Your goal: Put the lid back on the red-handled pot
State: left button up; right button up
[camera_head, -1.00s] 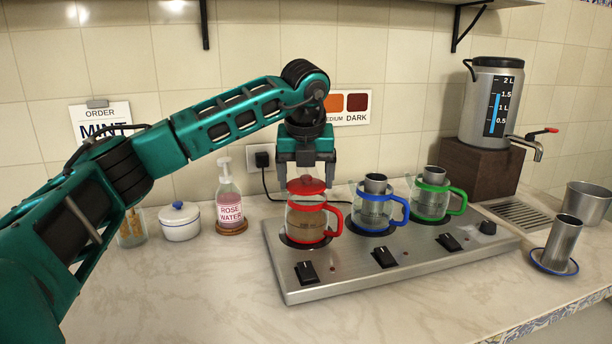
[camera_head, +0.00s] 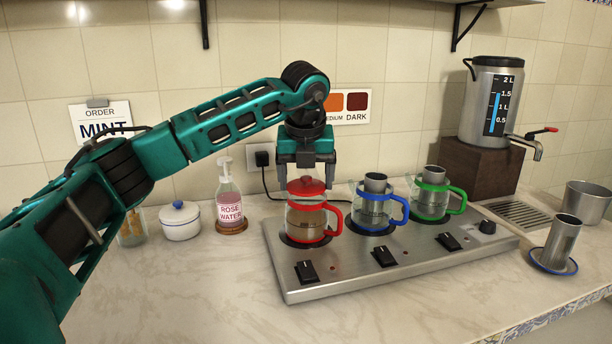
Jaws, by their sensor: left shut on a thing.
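The red-handled pot (camera_head: 306,222) is a glass pot with a red handle and rim, standing on the left burner of the steel hot plate. A red lid (camera_head: 306,187) with a knob sits at the top of this pot, over its mouth. It looks level; I cannot tell whether it is fully seated. My left gripper (camera_head: 306,177) is directly above the pot, pointing down, shut on the lid by its knob. The fingers partly hide the knob. My right gripper is not in view.
A blue-handled pot (camera_head: 371,210) and a green-handled pot (camera_head: 431,200) stand close to the right on the hot plate (camera_head: 350,272). A rose water bottle (camera_head: 229,207) and a white jar (camera_head: 180,223) stand to the left. The front counter (camera_head: 190,300) is clear.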

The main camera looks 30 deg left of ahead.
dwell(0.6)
pick_arm(q)
jog(key=o, duration=1)
jog(key=shift+c, duration=0.2)
jog(key=shift+r+p, duration=3)
jog(key=shift+r, duration=0.5)
jog(key=shift+c, duration=0.5)
grip_shut()
